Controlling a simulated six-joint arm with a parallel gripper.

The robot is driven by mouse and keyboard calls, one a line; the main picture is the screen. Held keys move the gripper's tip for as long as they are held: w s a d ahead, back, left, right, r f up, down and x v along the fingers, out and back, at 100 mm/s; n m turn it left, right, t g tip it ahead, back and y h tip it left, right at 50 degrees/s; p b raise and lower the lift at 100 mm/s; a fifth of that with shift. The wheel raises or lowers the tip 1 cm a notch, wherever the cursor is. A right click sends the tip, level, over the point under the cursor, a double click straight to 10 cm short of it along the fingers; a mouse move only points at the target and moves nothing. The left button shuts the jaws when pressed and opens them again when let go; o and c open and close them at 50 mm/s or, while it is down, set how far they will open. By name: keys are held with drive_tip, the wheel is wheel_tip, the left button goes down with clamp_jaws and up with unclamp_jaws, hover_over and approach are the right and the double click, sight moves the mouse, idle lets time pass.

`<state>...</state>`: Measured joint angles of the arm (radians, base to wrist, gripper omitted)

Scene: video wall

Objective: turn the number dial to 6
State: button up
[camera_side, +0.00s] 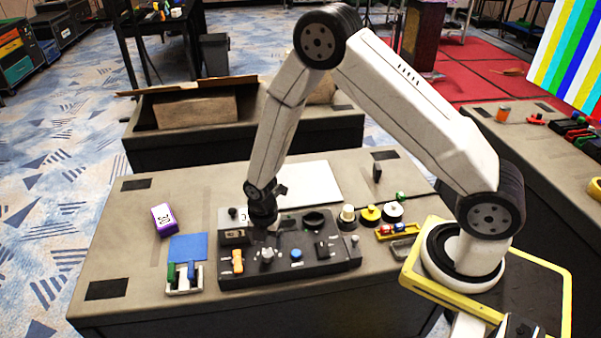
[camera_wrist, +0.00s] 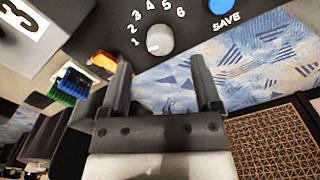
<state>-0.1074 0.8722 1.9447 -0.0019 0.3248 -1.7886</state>
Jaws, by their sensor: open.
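The number dial (camera_wrist: 160,38) is a pale round knob on a black control panel (camera_side: 222,278), with the digits 1 to 6 arcing around its upper side in the wrist view. A short light mark on its lower left seems to point near the 1. The knob also shows in the side view (camera_side: 266,254). My gripper (camera_wrist: 161,60) is open, its two fingers spread on the knob's near side, left and right of it. In the side view my gripper (camera_side: 262,222) hangs above the panel, just behind the knob. I cannot tell whether a finger touches it.
A blue SAVE button (camera_wrist: 222,5) is right of the dial, and an orange switch (camera_side: 237,261) is left. A white tile with a 3 (camera_wrist: 22,20) shows in the wrist view. Round knobs (camera_side: 370,214) stand right of the panel; a purple box (camera_side: 163,219) is left.

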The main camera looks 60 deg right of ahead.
sight(268, 253)
drive_tip(key=shift+f, duration=2.45)
drive_tip(key=shift+c, duration=0.2)
clamp_jaws()
